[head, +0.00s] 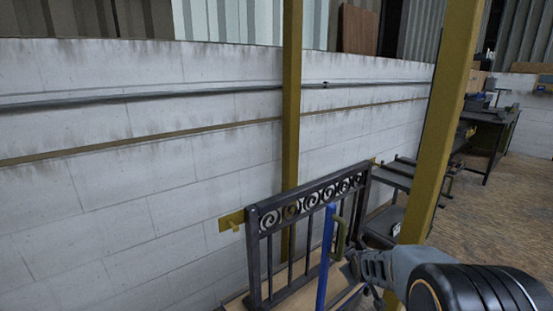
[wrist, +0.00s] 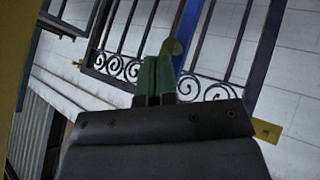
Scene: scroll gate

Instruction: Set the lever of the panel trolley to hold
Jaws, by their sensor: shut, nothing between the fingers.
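The panel trolley has a wooden base (head: 348,298) and an upright blue post (head: 325,262), which also shows in the wrist view (wrist: 188,45). An olive lever (head: 341,237) stands beside the post on its right; its rounded end (wrist: 172,47) shows in the wrist view, just beyond my fingertips. My gripper (wrist: 155,72) has green fingers, shut with nothing held. In the head view my gripper (head: 350,264) is low beside the lever; whether they touch is unclear. No hold marking is readable.
A dark scroll gate (head: 308,196) stands behind the post, with a yellow bracket (head: 231,220) at its left. Yellow columns (head: 291,110) and (head: 436,130) rise near the trolley. A white block wall (head: 130,180) is behind. Dark shelving (head: 395,180) stands right; open floor (head: 500,215) lies further right.

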